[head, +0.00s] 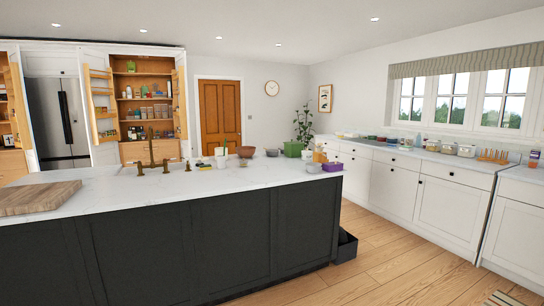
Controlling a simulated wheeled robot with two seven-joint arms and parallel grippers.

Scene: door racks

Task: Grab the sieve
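I cannot pick out the sieve for certain. A small grey, rounded item (313,168) lies near the right end of the kitchen island, beside a purple basket (333,167). A grey bowl-like item (271,152) stands farther back on the same top. Both are too small to tell whether either is a sieve. Neither of my grippers is in the head view.
The island's white top (140,190) is mostly bare in front. A wooden board (38,197) lies at its left end. A brown bowl (246,152) and a green crate (293,148) stand at the back. A dark bin (346,246) sits on the floor at the island's right end.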

